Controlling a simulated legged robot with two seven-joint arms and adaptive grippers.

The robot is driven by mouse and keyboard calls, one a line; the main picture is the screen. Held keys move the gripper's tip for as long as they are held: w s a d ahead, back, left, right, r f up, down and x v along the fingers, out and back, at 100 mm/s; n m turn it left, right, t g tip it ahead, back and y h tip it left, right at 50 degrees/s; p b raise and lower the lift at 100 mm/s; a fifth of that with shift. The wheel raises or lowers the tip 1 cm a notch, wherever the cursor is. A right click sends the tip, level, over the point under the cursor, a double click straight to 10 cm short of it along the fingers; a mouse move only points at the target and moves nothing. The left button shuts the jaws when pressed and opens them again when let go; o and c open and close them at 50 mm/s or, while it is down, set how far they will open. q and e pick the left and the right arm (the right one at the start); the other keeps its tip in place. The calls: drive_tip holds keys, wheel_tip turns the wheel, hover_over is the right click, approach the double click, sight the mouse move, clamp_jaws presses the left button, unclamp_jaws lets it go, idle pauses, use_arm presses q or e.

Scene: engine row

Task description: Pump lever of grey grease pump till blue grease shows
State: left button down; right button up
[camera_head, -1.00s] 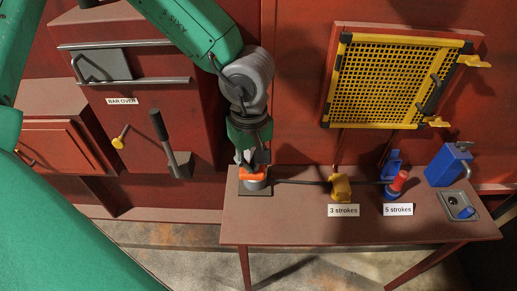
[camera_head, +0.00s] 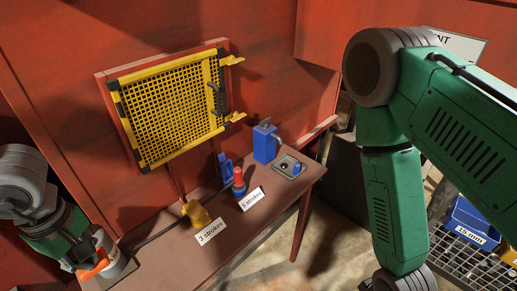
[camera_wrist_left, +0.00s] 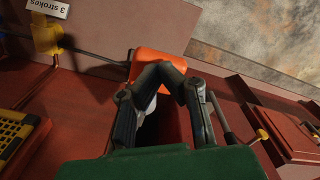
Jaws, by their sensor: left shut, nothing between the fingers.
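My left gripper (camera_head: 88,252) is at the lower left of the head view, at the near end of the bench. An orange lever-like part (camera_head: 96,271) is right at its fingers. In the left wrist view the fingers (camera_wrist_left: 165,68) are brought together, with the orange part (camera_wrist_left: 150,56) just beyond their tips. I cannot tell whether they touch it. I make out no blue grease. My right gripper is out of view.
A yellow fitting (camera_head: 196,213) marked 3 strokes and a red-topped blue one (camera_head: 240,184) marked 5 strokes stand on the bench (camera_head: 170,255). A blue box (camera_head: 265,144) is behind. A yellow mesh guard (camera_head: 172,108) hangs above. My right arm fills the right side.

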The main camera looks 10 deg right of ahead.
sight(97, 269)
use_arm(q)
drive_tip(key=shift+f+b, duration=0.95)
drive_tip(key=shift+f, duration=1.75)
drive_tip(key=shift+r+p, duration=0.45)
drive_tip(key=shift+p, duration=0.05)
wheel_tip(97, 269, up, 2)
drive_tip(key=shift+p, duration=1.15)
drive_tip(key=shift+r+b, duration=0.35)
drive_tip(key=shift+r, duration=1.45)
drive_tip(key=shift+f, duration=0.1)
